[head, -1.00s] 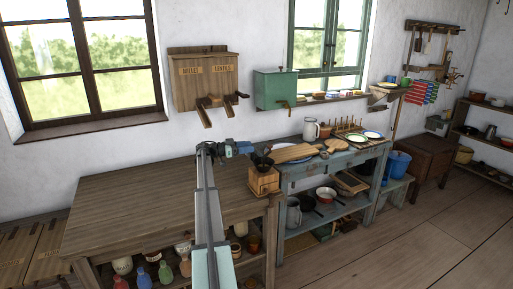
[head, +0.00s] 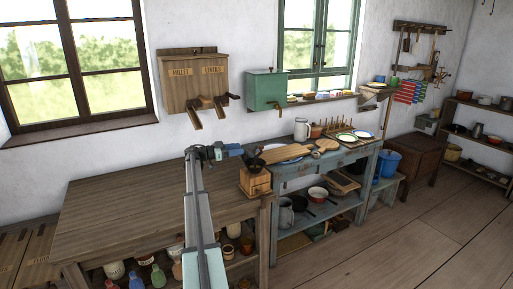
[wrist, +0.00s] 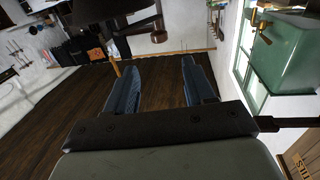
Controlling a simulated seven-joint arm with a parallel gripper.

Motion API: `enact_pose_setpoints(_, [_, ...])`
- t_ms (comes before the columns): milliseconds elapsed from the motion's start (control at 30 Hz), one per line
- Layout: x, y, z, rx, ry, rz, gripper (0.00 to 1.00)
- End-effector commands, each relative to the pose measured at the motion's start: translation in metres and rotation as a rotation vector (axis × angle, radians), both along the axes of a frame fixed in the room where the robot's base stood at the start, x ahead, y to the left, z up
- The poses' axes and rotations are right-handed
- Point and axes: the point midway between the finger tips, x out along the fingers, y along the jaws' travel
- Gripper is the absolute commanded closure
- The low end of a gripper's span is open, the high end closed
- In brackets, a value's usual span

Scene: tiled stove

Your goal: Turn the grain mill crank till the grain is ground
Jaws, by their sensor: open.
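The grain mill (head: 255,184) is a small wooden box with a dark bowl on top. It stands at the right end of the brown worktable (head: 130,212). A dark metal part (wrist: 157,34) shows beyond the fingertips, and a thin wooden peg stands close by the left fingertip. I cannot tell whether these are the crank and its knob, or whether the peg touches the finger.
A blue-grey table (head: 320,166) with a board, plates and a jug stands right of the mill. A wooden wall box (head: 195,83) and a green wall box (head: 266,88) hang behind. The left part of the worktable is bare.

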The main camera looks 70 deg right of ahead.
Motion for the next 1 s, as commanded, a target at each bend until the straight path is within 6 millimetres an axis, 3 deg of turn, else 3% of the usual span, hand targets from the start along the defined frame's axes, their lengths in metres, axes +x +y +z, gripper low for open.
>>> enact_pose_setpoints(600, [-0.082, -0.060, 0.000, 0.000, 0.000, -0.001, 0.46])
enact_pose_setpoints(1000, [-0.102, -0.074, 0.000, 0.000, 0.000, 0.000, 0.46])
